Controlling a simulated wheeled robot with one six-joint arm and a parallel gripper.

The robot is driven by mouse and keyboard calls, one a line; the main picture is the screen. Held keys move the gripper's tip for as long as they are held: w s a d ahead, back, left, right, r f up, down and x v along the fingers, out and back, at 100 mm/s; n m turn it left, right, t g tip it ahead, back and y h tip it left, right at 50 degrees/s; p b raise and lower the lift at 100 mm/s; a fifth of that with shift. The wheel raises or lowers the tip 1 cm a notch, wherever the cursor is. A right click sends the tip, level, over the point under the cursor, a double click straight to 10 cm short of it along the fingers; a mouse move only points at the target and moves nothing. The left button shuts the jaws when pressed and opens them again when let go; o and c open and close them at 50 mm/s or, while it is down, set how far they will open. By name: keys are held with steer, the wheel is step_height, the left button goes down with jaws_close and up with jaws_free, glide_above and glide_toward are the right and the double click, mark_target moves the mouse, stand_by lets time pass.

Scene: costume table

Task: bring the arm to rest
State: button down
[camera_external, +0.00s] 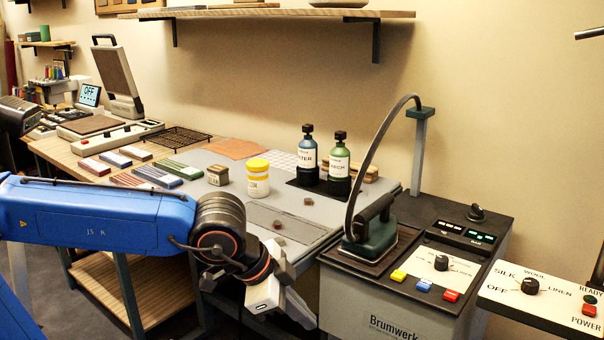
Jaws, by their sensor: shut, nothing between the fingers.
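My arm (85,213) is blue and reaches in from the left edge, in front of the costume table (228,209). Its dark wrist joint (220,232) is in front of the table's near edge. My gripper (297,306) points down and to the right, low in front of the table and left of the Brumwerk iron station. Its fingers are shut and hold nothing. It seems apart from everything on the table, though the exact gap is hard to judge.
An iron (371,230) stands on the station (368,287) at right. A heat press (107,130) stands at back left.

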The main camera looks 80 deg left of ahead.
steer(key=s+d+f+n, duration=0.1)
steer(key=s+d+f, duration=0.1)
steer(key=s+f, duration=0.5)
steer(key=s+d+f+n+g+h, duration=0.1)
steer(key=s+f, duration=0.6)
steer(key=s, duration=0.8)
steer(key=shift+d+g, duration=0.3)
steer(key=shift+d, duration=0.05)
